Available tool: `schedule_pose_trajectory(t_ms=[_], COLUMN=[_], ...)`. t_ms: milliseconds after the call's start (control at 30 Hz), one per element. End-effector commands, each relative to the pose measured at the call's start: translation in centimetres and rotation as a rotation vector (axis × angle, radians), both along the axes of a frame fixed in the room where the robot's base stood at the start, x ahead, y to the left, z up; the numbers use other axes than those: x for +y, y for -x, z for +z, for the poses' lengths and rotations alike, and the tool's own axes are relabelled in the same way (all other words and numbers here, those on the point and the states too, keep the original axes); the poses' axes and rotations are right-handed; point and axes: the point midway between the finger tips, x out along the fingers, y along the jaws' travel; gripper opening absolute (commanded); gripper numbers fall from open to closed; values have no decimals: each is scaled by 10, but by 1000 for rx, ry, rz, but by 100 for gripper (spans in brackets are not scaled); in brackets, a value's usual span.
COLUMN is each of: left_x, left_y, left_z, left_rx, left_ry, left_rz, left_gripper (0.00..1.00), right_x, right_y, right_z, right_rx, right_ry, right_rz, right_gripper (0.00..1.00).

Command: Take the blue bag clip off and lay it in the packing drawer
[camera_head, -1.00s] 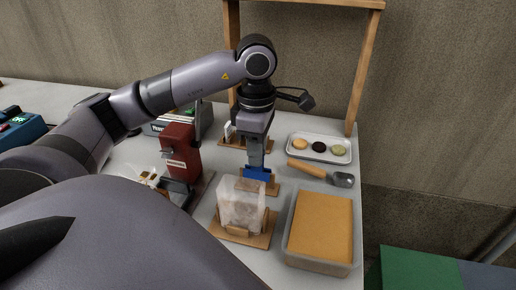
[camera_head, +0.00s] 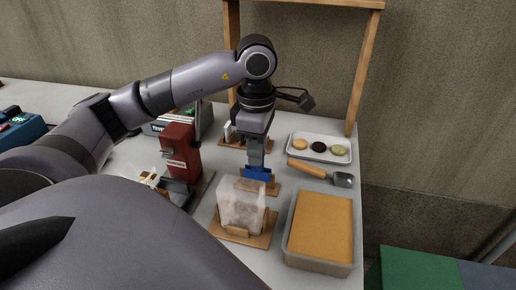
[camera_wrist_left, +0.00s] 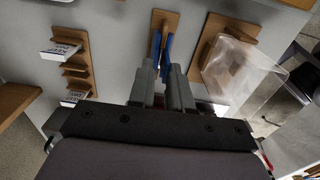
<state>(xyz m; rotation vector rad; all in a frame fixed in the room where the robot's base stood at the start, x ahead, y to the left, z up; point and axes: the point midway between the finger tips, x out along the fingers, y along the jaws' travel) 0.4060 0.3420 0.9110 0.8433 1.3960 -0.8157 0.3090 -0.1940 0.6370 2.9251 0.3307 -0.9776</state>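The blue bag clip (camera_head: 258,174) is at a small wooden stand (camera_head: 246,185) in the middle of the table. In the left wrist view two blue strips of the clip (camera_wrist_left: 168,52) show between and past my fingertips. My left gripper (camera_head: 256,162) reaches straight down from above. Its fingers, also seen in the left wrist view (camera_wrist_left: 162,72), look closed against the clip's two sides. The clip is still at the stand, and its lower part is hidden. I cannot make out a packing drawer. My right gripper is not in view.
A clear bag (camera_head: 241,205) stands on a wooden holder just in front of the clip. A grey tray with a tan surface (camera_head: 320,225), a scoop (camera_head: 318,171) and a cookie tray (camera_head: 343,158) are at the right. A red device (camera_head: 180,152) stands at the left.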

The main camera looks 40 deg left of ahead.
Motion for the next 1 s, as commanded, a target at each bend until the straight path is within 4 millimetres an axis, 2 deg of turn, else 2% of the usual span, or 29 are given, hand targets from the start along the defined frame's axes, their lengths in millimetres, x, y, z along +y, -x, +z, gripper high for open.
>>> schedule_pose_trajectory(t_ms=[267,1000], left_x=[0,0], left_y=[0,0], left_z=[5,42], left_rx=[0,0], left_ry=[0,0], left_rz=[0,1], left_gripper=[0,0], right_x=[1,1], right_y=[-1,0], right_z=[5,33], right_rx=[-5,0], right_ry=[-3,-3], right_rz=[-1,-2], right_gripper=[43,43])
